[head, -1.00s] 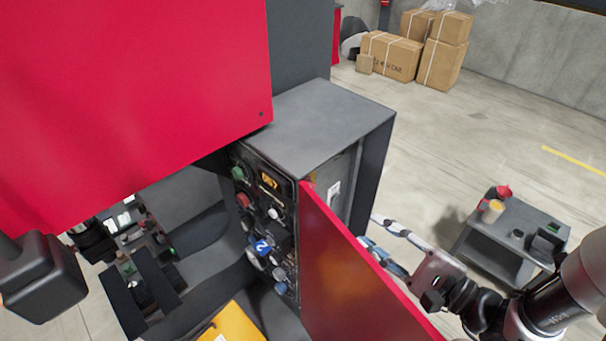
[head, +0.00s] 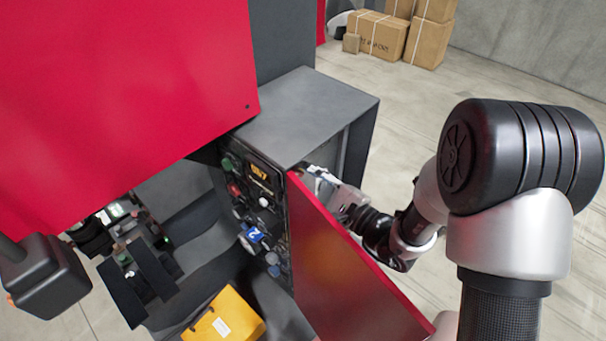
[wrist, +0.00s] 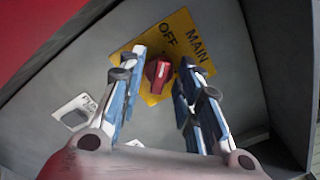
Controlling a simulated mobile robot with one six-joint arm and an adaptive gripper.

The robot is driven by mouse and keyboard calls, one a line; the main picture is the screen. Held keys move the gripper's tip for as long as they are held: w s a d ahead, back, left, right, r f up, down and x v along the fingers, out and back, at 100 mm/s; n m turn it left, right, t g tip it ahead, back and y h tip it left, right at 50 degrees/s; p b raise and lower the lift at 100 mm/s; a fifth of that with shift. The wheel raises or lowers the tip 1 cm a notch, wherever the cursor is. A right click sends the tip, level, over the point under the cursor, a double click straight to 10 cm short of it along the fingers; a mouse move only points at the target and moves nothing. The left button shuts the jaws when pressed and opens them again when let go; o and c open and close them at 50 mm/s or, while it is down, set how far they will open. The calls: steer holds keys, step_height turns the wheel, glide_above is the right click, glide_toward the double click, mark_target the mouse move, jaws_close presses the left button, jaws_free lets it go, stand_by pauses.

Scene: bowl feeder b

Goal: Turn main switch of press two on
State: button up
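The main switch is a red rotary knob (wrist: 158,72) on a yellow plate (wrist: 185,27) marked MAIN and OFF, seen in the wrist view. My gripper (wrist: 158,75) is open, with one finger on each side of the knob in that view. I cannot tell whether the fingers touch it. The knob's ridge points roughly toward the OFF word. In the head view my gripper (head: 318,178) is beside the grey cabinet (head: 300,105), behind the red door panel (head: 345,265). The switch is hidden there.
The open red panel stands close along my arm. A control panel (head: 252,205) with several buttons and a blue 2 label is on the cabinet's front. A yellow box (head: 225,320) sits below. Cardboard boxes (head: 400,35) stand on the far floor.

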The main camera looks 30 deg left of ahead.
steer(key=shift+c, duration=0.4)
jaws_close()
